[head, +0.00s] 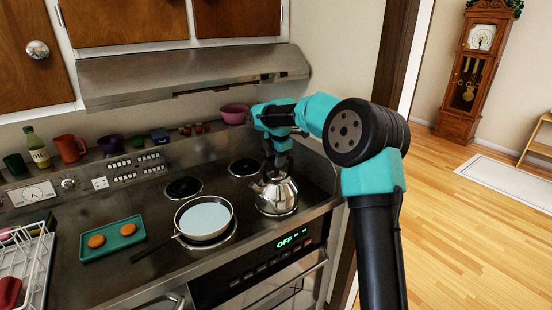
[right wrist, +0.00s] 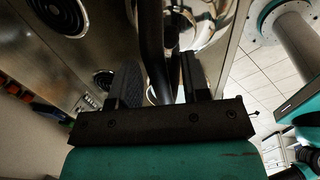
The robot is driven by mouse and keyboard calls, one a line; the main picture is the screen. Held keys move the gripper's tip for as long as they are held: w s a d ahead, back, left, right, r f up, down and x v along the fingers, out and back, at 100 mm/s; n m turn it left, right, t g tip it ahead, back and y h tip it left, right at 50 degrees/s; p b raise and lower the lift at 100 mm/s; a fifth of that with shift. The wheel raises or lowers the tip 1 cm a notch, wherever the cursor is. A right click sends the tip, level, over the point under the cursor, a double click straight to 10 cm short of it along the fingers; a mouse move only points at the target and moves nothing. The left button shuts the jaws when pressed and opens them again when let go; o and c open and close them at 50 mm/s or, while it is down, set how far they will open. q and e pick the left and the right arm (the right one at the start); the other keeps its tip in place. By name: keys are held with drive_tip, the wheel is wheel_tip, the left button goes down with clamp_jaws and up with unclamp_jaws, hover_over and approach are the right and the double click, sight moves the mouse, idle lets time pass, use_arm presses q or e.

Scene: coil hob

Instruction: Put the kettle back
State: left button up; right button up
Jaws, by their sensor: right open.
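The shiny metal kettle (head: 276,197) stands upright at the front right of the hob. My right gripper (head: 274,168) is directly above it, at its handle. In the right wrist view, the fingers of my right gripper (right wrist: 160,82) are apart, with the dark kettle handle (right wrist: 152,45) between them. The kettle's polished body (right wrist: 203,32) shows beyond the fingers. Whether either finger touches the handle cannot be told. My left gripper is not in view.
A pan (head: 204,220) with pale contents sits left of the kettle, its handle pointing left. The rear coils (head: 184,188) and (head: 244,167) are bare. A teal tray (head: 112,251) holds two orange-brown pieces. The range hood (head: 190,75) hangs above; cups and a bottle line the back ledge.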

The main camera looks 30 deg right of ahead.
sight(279, 178)
wheel_tip(279, 178, up, 12)
drive_tip(key=s, duration=0.2)
drive_tip(key=shift+s, duration=0.15)
idle(0.8)
